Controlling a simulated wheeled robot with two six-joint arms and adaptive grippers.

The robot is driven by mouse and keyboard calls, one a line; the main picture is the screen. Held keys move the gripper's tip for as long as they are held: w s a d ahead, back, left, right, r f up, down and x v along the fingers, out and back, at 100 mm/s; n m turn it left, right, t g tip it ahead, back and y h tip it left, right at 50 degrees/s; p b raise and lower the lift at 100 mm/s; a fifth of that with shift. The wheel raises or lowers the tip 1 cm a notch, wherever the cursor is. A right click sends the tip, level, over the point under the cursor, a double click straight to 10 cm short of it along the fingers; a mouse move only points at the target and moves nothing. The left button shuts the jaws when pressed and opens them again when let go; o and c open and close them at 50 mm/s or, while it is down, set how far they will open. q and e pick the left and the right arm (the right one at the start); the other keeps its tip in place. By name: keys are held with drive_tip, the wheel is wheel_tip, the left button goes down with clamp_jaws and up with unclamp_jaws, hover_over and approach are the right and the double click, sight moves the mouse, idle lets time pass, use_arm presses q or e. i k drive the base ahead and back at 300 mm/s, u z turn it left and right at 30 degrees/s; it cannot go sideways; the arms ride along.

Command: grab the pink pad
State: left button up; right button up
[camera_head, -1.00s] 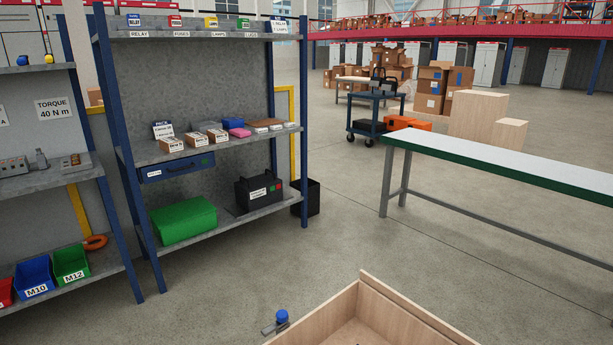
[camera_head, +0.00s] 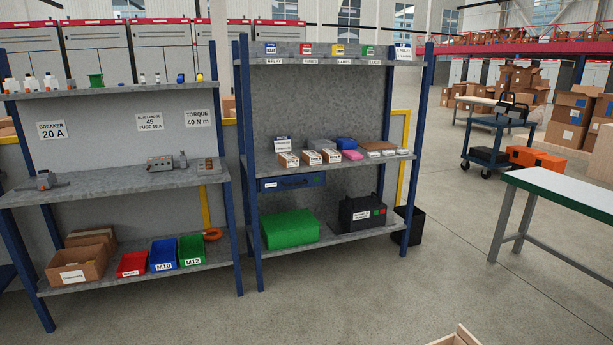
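The pink pad (camera_head: 352,155) lies on the middle shelf of the right-hand rack (camera_head: 335,163). A blue item (camera_head: 346,143) is just behind it, small labelled cartons (camera_head: 311,157) are to its left, and brown and white flat items (camera_head: 379,147) are to its right. Neither of my grippers shows in the head view.
A left rack (camera_head: 110,185) holds bins and parts. A green case (camera_head: 290,229) and a black box (camera_head: 361,212) stand on the right rack's lower shelf. A workbench (camera_head: 573,191) stands at right, a wooden box edge (camera_head: 459,337) at the bottom.

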sight(351, 155)
drive_tip(key=k, duration=0.5)
drive_tip(key=u, duration=0.7)
drive_tip(key=i, duration=3.7)
drive_tip(key=z, duration=2.9)
drive_tip(key=i, duration=3.2)
